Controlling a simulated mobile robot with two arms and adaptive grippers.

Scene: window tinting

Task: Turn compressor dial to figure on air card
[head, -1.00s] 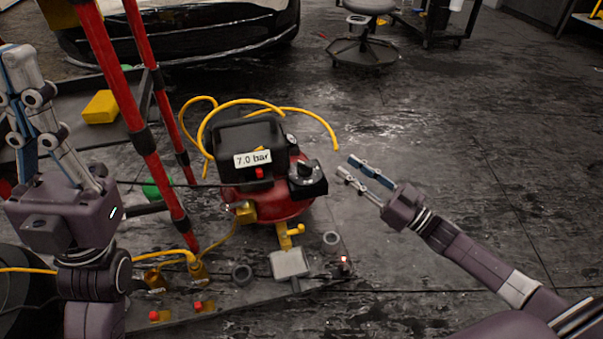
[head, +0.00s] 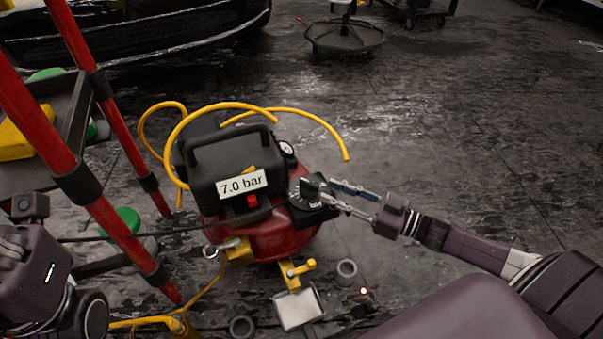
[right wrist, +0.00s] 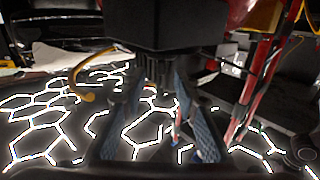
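The red and black compressor (head: 262,240) stands on the floor, with an air card (head: 242,183) on its front reading "7.0 bar". Its black dial (head: 311,188) sits on a box with a printed scale at its right side; the figure the dial points to is too small to read. My right gripper (head: 327,192) is at the dial, its two blue-grey fingers apart. In the right wrist view the fingers (right wrist: 160,95) stand either side of the dark knob, with no clear grip on it. My left gripper is out of frame; only part of my left arm shows at lower left.
A yellow hose (head: 300,113) loops over the compressor. A pressure gauge (head: 287,148) sits above the dial. Red poles (head: 118,232) stand at left beside a cart with a yellow box (head: 22,135).

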